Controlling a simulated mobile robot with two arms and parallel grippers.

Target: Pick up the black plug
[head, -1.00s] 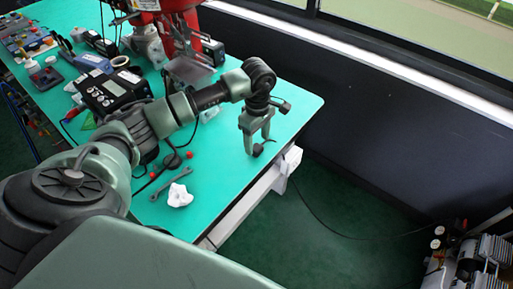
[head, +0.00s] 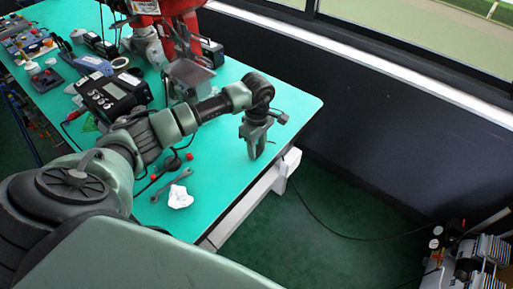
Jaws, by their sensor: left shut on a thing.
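My left gripper (head: 256,152) points down over the right end of the teal bench top, near its front edge. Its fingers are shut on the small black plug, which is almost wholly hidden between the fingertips. I cannot tell whether the plug still touches the bench. My right gripper is not in view.
A crumpled white piece (head: 180,196) and a grey wrench (head: 170,186) lie left of the gripper on the teal bench (head: 225,185). A black box device (head: 113,97) and a red machine (head: 183,40) stand further back. Bare bench surrounds the gripper.

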